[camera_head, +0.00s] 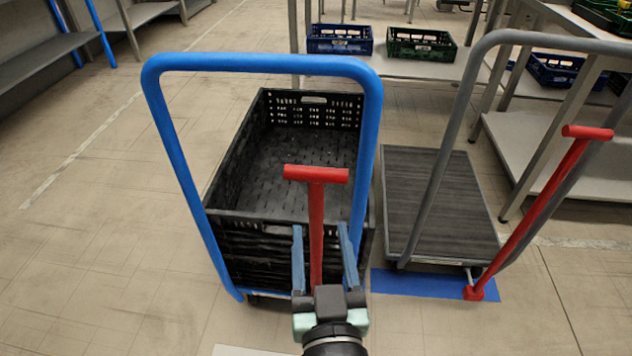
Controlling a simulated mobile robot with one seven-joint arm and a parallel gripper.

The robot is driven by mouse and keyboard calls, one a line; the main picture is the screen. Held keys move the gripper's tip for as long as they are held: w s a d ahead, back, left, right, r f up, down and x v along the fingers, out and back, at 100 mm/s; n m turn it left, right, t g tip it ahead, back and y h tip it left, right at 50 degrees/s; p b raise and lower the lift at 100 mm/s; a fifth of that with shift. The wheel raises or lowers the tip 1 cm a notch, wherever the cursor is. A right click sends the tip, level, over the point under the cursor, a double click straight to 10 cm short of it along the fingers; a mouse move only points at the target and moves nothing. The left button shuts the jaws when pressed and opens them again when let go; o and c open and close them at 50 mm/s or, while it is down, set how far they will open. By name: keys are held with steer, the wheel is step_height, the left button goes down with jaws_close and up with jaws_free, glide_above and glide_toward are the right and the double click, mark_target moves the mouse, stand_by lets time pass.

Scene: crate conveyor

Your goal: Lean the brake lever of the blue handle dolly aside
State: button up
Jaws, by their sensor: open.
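The blue handle dolly (262,63) stands in front of me, with its tall blue tube handle on the near side. Its red brake lever (316,205) stands upright with a T-shaped top, in front of the crates. My gripper (325,235) is open, with one blue finger on each side of the lever's shaft, below the T-bar. I cannot tell whether either finger touches the shaft. The lever's lower end is hidden behind my gripper. Black crates (225,214) are stacked on the dolly, and the top one is empty.
A grey handle dolly (436,190) with a bare deck stands close on the right. Its red lever (530,213) leans over, its foot by a blue floor mark (420,286). Shelves (562,150) with crates stand at the back and right. The floor at left (100,220) is clear.

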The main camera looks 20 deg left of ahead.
mark_target(314, 181)
steer(key=x, duration=1.2)
steer(key=shift+r, duration=0.1)
steer(key=shift+c, duration=0.3)
steer(key=shift+s, duration=0.1)
jaws_close()
stand_by(0.6)
